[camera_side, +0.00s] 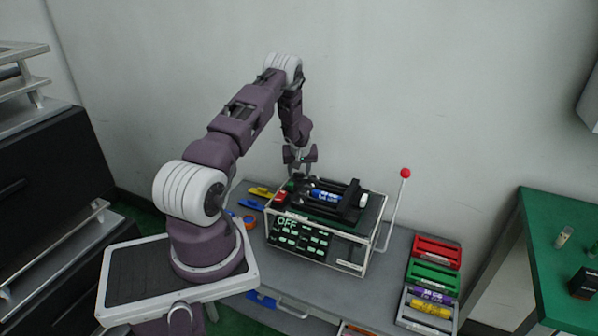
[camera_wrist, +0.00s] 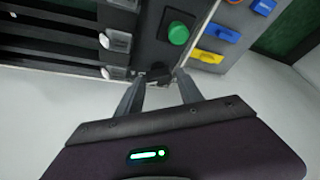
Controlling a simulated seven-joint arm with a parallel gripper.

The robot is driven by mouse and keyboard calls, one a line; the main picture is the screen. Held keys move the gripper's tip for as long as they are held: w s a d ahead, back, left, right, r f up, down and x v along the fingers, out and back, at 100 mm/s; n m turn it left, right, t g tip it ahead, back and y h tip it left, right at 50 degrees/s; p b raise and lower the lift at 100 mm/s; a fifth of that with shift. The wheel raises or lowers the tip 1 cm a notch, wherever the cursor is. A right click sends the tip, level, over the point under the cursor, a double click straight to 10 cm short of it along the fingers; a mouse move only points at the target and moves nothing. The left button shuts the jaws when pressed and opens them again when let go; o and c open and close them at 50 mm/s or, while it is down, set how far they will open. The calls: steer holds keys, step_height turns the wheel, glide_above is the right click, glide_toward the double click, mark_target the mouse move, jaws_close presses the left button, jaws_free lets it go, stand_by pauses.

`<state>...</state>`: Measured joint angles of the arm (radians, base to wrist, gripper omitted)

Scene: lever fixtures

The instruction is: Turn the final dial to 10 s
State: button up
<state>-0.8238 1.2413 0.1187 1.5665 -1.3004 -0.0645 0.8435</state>
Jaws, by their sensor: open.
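The machine (camera_side: 320,255) is a box on the grey bench, with a front panel of green lit markings that reads OFF. My gripper (camera_side: 300,168) is above its back left corner, pointing down. In the wrist view my gripper (camera_wrist: 160,78) has its two fingers apart, with nothing seen held. A small dark knob-like part (camera_wrist: 158,71) shows between the fingertips at the machine's edge; I cannot tell whether it is the dial or whether the fingers touch it. A round green button (camera_wrist: 178,33) is just beyond it. No dial setting can be read.
A lever with a red ball (camera_side: 405,173) rises at the machine's right. A red button (camera_side: 281,198) is on its left top. Blue and yellow pieces (camera_wrist: 207,57) lie beside it. Racks of coloured cylinders (camera_side: 432,280) stand to the right. The wall is close behind.

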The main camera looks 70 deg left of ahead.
jaws_close()
steer(key=shift+w, duration=0.1)
steer(key=n+g, duration=0.2)
steer(key=n, duration=0.3)
steer(key=shift+w+n, duration=0.1)
steer(key=shift+n, duration=0.2)
steer(key=n+g, duration=0.1)
steer(key=n, duration=0.2)
steer(key=n+g, duration=0.1)
steer(key=n, duration=0.1)
steer(key=shift+n+h, duration=0.4)
steer(key=shift+n, duration=0.3)
jaws_free()
steer(key=shift+w+r, duration=0.1)
steer(key=v, duration=0.7)
